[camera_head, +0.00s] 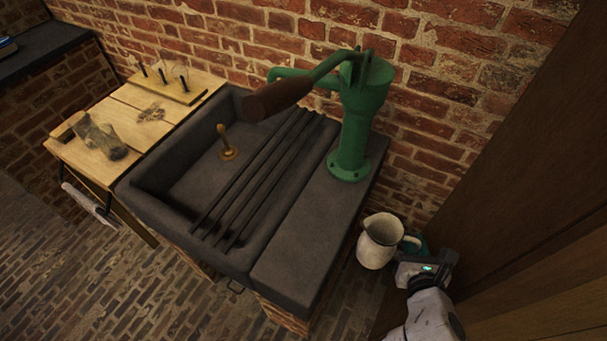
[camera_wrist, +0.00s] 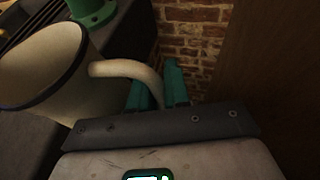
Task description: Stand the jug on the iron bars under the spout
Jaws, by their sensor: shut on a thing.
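A cream jug (camera_head: 376,242) with a dark rim hangs upright in the air at the right of the stone sink, just off its right ledge. My gripper (camera_head: 415,243) is shut on the jug's handle, its teal fingers on either side of it. In the wrist view the jug (camera_wrist: 45,75) fills the left, and the fingers (camera_wrist: 158,88) close round the handle. Several dark iron bars (camera_head: 262,180) lie across the sink basin. The spout (camera_head: 285,73) of the green pump (camera_head: 357,120) reaches left over the back of the bars.
The pump's lever with its brown grip (camera_head: 278,98) hangs over the bars. A brass plug (camera_head: 227,145) stands in the sink (camera_head: 160,195). A brown wooden panel (camera_head: 520,190) stands close right of my arm.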

